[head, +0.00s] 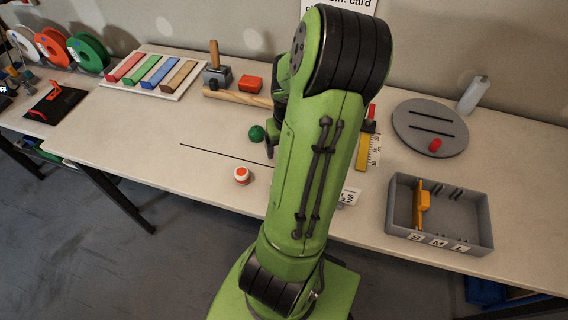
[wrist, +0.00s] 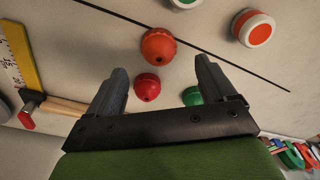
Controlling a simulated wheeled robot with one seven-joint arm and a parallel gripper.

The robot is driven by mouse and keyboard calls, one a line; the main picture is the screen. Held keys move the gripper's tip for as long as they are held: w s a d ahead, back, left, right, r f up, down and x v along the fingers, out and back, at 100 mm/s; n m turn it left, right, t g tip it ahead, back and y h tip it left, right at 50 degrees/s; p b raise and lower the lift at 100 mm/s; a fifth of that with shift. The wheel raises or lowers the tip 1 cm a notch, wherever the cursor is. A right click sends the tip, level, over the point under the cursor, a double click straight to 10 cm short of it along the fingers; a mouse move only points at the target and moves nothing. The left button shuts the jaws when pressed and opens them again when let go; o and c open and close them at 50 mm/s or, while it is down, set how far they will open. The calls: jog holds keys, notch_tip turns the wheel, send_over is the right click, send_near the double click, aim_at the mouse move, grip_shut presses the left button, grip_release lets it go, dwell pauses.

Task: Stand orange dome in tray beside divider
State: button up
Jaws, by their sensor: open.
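An orange dome (wrist: 158,46) with a small dark hole sits on the table in the wrist view, just beyond my fingertips; my arm hides it in the head view. My gripper (wrist: 160,72) is open and empty above the table. A red dome (wrist: 147,86) shows between its fingers, and a green dome (wrist: 192,95) shows near the right finger. The grey tray (head: 478,243) stands at the right of the table in the head view, marked S, M and L on its front. A yellow-orange divider (head: 418,203) stands upright in its left part.
A white-and-orange round piece (head: 242,176) sits near the table's front, left of my arm. A thin dark line (head: 215,152) crosses the table there. A grey disc (head: 430,125) with a red piece (head: 435,145) lies behind the tray. A yellow ruler (head: 362,153) lies right of my arm.

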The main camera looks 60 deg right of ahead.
notch_tip(320, 180, down, 6)
jog(key=shift+w+d+r+b, duration=0.1)
jog(key=shift+d+r+b, duration=0.1)
jog(key=shift+b, duration=0.65)
jog(key=shift+d+f, duration=0.1)
jog(key=shift+f, duration=0.3)
jog(key=shift+r, duration=0.1)
jog(key=shift+c, duration=0.5)
jog(key=c, duration=1.1)
notch_tip(320, 180, up, 10)
jog(key=p, duration=0.3)
